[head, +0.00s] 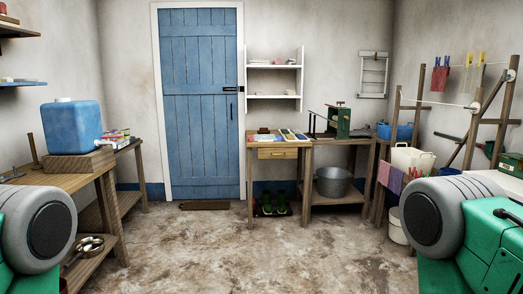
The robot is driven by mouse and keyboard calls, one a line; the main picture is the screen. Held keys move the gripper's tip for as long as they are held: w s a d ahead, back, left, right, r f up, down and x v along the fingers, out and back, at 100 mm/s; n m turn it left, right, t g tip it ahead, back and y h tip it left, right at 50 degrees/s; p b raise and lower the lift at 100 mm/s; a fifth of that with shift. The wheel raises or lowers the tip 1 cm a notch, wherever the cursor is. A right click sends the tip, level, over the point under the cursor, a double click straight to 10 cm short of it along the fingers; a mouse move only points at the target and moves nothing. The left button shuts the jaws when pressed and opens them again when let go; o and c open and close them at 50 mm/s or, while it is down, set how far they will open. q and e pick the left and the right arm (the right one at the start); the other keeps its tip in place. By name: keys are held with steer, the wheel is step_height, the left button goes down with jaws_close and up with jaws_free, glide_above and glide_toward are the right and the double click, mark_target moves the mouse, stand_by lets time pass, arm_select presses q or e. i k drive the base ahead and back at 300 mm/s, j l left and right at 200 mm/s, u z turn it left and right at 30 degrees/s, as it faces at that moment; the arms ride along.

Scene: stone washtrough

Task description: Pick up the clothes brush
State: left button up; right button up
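I cannot make out a clothes brush for certain in the head view. Small items lie on the middle table (265,143) by the far wall, too small to identify. Other small items lie on the white wall shelf (272,66), also too small to tell. Neither of my grippers is in view. Only parts of my own arms show, at the lower left and lower right corners.
A wooden bench with a blue water container (72,126) stands at left. A blue door (201,110) is closed at the back. A metal tub (334,181) sits on a low shelf. A drying rack (462,105) stands at right. The middle floor (225,245) is clear.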

mark_target(263, 130)
steer(key=i, duration=3.35)
steer(key=i+u, duration=0.1)
steer(key=i, duration=0.5)
steer(key=i+l, duration=0.15)
steer(key=i, duration=0.5)
steer(key=i+u, duration=0.15)
steer(key=i, duration=0.45)
